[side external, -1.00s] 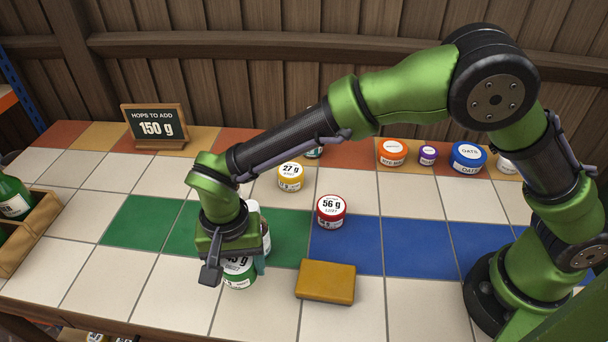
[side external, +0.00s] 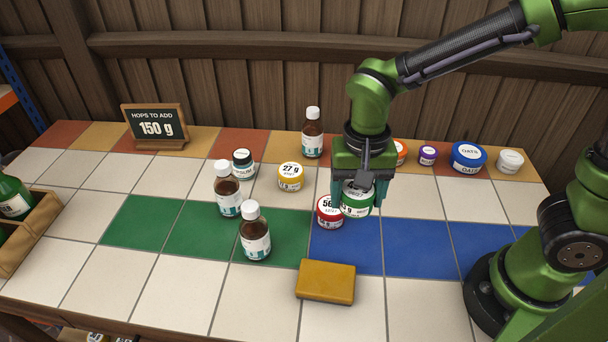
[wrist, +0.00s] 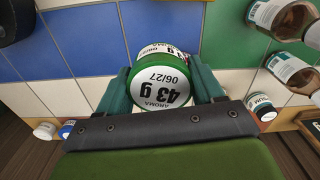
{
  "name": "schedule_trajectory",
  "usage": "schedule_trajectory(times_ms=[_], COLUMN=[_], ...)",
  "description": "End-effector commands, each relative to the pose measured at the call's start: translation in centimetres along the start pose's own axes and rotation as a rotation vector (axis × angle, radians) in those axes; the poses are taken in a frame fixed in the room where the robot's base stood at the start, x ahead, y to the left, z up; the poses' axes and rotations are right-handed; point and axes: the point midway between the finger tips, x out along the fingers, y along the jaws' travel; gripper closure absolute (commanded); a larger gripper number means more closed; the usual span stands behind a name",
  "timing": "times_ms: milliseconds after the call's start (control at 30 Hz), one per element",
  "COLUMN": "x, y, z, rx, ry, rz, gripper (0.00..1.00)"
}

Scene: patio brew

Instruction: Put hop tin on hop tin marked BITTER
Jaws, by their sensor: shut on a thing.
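My gripper (side external: 359,194) is shut on a green-banded hop tin (side external: 357,203) with a white label. In the wrist view this tin (wrist: 160,78) reads "AROMA 43 g" between the two fingers. It is held just right of a red hop tin (side external: 328,213) marked 56 g and partly covers it. It seems raised above the tiles; whether it touches the red tin I cannot tell. A yellow hop tin (side external: 290,177) marked 27 g stands to the left, farther back. The small words on the red and yellow tins are too small to read.
Brown bottles (side external: 255,236) stand on and near the green tiles (side external: 140,216). A mustard block (side external: 326,282) lies in front. A sign (side external: 155,127) says 150 g of hops to add. A blue oats tin (side external: 468,157) stands back right. The blue tiles (side external: 411,247) are mostly clear.

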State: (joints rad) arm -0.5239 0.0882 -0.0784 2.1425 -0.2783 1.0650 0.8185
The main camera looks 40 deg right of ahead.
Motion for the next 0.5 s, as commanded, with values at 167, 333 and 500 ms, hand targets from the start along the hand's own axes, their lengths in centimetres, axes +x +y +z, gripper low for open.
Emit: schedule_trajectory(times_ms=[167,333,500], x=[0.5,1.9,2.2], y=[7.0,9.9,9.2], z=[0.4,1.8,1.3], rx=[-0.091,-0.209,-0.272], ry=[0.001,-0.001,-0.001], rz=[-0.002,0.000,0.001], gripper=[0.64,0.64,0.64])
